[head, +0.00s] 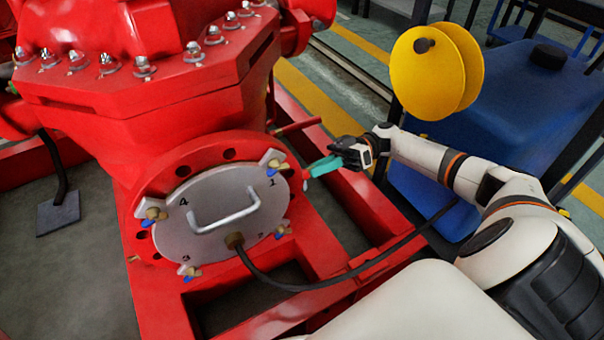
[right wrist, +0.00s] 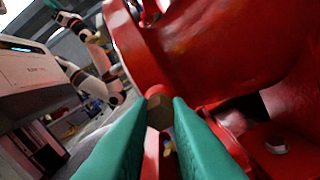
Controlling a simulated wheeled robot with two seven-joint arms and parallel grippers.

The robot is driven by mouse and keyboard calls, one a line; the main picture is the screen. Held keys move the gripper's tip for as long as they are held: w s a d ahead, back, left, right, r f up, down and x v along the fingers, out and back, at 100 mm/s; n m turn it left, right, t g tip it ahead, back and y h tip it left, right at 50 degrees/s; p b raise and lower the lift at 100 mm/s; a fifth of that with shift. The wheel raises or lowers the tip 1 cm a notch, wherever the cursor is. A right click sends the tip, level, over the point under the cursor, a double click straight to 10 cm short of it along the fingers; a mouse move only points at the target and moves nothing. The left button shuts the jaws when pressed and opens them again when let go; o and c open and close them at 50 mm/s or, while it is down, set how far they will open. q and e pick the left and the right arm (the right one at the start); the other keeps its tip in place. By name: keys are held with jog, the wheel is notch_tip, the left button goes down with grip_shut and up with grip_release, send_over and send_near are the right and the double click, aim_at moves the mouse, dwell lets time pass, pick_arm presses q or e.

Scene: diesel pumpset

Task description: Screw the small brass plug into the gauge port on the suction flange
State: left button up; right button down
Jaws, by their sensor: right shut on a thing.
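The red suction flange (head: 185,172) carries a grey round cover plate (head: 180,222) with a handle and numbers. A short red stub (head: 305,184) stands out from the flange's right side; it looks like the gauge port. My right gripper (head: 310,172) has its teal fingers at this stub. In the right wrist view my right gripper (right wrist: 160,108) is shut on the small brass plug (right wrist: 158,114), whose hex head shows between the tips. The plug lines up with the round red stub end (right wrist: 157,91); I cannot tell how deep it sits. My left gripper (right wrist: 52,5) is partly cut off at the top.
Brass clamps with blue levers (head: 152,214) sit around the cover plate. A black hose (head: 300,288) runs from the plate across the red base frame (head: 345,190). A blue tank (head: 480,140) and a yellow reel (head: 425,75) stand behind my right arm.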

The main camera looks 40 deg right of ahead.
jog(key=shift+p, duration=0.3)
jog(key=m, duration=1.2)
jog(key=shift+a, duration=0.1)
jog(key=c, duration=1.5)
grip_release()
